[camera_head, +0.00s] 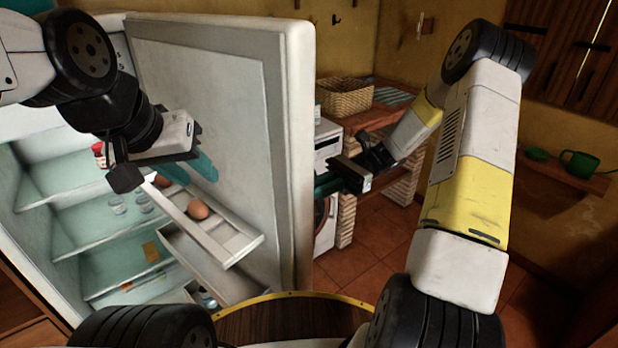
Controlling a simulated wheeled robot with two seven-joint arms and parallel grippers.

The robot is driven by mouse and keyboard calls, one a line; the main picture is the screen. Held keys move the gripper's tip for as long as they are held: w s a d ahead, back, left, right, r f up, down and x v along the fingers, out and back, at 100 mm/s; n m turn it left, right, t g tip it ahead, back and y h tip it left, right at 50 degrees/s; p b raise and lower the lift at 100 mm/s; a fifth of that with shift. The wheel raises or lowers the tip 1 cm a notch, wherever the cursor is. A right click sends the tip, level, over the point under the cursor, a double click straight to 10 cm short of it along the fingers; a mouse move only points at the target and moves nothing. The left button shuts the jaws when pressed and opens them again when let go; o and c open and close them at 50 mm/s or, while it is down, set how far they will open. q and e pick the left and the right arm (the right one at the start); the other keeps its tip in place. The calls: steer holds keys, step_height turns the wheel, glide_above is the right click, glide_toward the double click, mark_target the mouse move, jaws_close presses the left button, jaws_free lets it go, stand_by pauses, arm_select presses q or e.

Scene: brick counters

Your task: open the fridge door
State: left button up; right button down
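The white fridge (35,210) stands at the left with its door (245,120) swung wide open. The door's inner face and edge are toward me, and the interior shelves show. My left gripper (176,172) is in front of the inner face of the door, above the door rack. Its fingers are spread apart with nothing seen between them; I cannot tell whether one touches the door. My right gripper (335,184) is on the outer side of the door, just right of its edge. Its fingers are partly hidden, so its opening is unclear. The door's handle is not visible.
The door rack (222,240) holds brown eggs (198,210). Glass jars (118,204) stand on a fridge shelf. Behind the door are a brick counter (375,115) with a wicker basket (345,95) and a white appliance (327,145).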

steer(key=c, duration=1.6)
jaws_free()
steer(key=shift+c, duration=0.2)
steer(key=v, duration=0.7)
steer(key=shift+w+d, duration=0.3)
